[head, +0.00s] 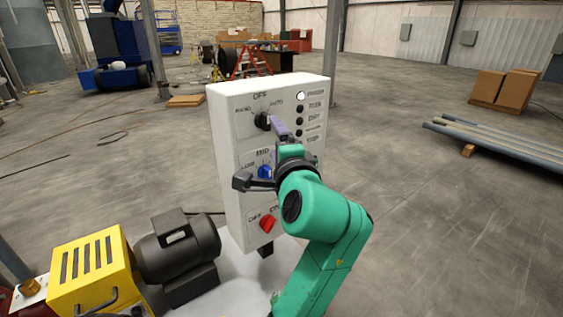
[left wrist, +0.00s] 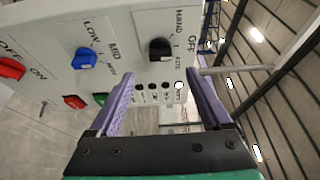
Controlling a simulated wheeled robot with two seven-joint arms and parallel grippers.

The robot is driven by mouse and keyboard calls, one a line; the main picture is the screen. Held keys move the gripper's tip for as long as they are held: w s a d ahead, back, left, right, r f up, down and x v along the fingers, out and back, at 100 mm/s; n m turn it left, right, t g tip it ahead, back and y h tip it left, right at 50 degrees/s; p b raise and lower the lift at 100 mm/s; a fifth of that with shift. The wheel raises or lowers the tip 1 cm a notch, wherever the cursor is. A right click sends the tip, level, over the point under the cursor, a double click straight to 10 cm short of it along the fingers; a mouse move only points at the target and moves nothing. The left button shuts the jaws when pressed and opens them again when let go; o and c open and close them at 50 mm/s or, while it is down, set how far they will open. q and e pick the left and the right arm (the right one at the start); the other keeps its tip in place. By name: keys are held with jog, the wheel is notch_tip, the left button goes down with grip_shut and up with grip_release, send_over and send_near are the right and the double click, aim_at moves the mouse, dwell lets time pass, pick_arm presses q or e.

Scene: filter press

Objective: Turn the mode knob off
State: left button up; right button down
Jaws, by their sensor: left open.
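The black mode knob (head: 262,121) is near the top of a white control panel (head: 225,150), under the labels HAND, OFF and AUTO. It also shows in the left wrist view (left wrist: 160,49). I cannot tell clearly which label it points to. My left gripper (head: 279,127) has purple fingers and is in front of the panel, just right of the knob in the head view. In the left wrist view the fingers are apart with nothing between them, and the knob is just beyond their tips (left wrist: 162,74). My right gripper is not in view.
A blue knob (head: 264,171) and a red OFF/ON knob (head: 267,223) sit lower on the panel. Several indicator lamps (head: 299,108) line its upper right, the top one lit white. A dark motor (head: 178,245) and a yellow box (head: 92,272) stand left. The floor behind is mostly open.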

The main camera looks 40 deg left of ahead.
pick_arm(q)
jog(key=b+v, duration=0.1)
jog(key=v, duration=0.5)
jog(key=shift+w, duration=0.1)
